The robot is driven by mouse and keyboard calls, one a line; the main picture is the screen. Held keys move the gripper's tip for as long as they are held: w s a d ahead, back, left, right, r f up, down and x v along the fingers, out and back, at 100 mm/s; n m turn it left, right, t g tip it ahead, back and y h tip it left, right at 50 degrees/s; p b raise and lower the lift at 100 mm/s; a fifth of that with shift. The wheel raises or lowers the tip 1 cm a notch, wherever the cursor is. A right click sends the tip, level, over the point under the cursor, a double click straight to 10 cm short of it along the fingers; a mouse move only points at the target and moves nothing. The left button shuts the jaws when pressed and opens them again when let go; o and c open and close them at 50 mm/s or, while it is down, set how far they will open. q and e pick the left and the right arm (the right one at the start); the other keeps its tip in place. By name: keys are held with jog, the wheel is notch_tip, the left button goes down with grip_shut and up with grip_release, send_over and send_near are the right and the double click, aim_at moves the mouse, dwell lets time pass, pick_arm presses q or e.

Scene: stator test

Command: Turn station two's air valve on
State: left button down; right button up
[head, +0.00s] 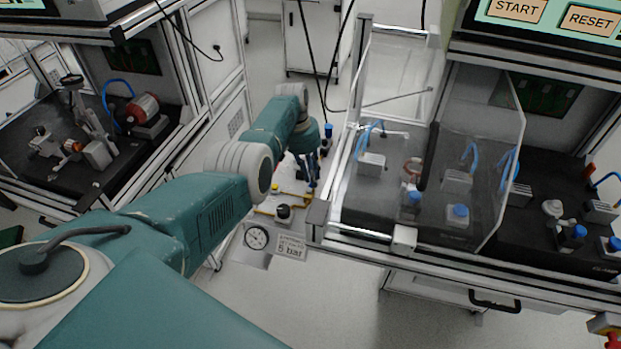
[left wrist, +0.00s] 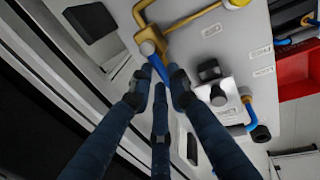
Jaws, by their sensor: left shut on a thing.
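The air valve shows in the left wrist view as a brass body with a grey round cap (left wrist: 147,47) and a blue lever (left wrist: 157,66). It is mounted on a light panel (left wrist: 200,50) with brass pipe. My left gripper (left wrist: 163,80) has its dark blue fingers closed around the blue lever, just below the cap. In the head view my left gripper (head: 312,183) is small, at the pipework panel left of the clear-walled station. The lever is mostly hidden there by the gripper. My right gripper is not in view.
A pressure gauge (head: 256,237) and a "bar" label sit below the panel. A clear guard (head: 503,165) stands over the station at right. A black knob (left wrist: 209,70) and a red bin (left wrist: 297,77) lie right of the lever. A bench with a motor (head: 142,108) is at left.

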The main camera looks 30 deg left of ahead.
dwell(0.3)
pick_arm(q)
jog(key=c, duration=1.6)
grip_release()
jog(key=shift+c, duration=0.2)
jog(key=shift+r, duration=0.1)
notch_tip(320, 180, up, 12)
jog(key=a, duration=0.2)
jog(key=shift+s, duration=0.2)
jog(key=shift+a+f, duration=0.1)
jog(key=shift+f, duration=0.15)
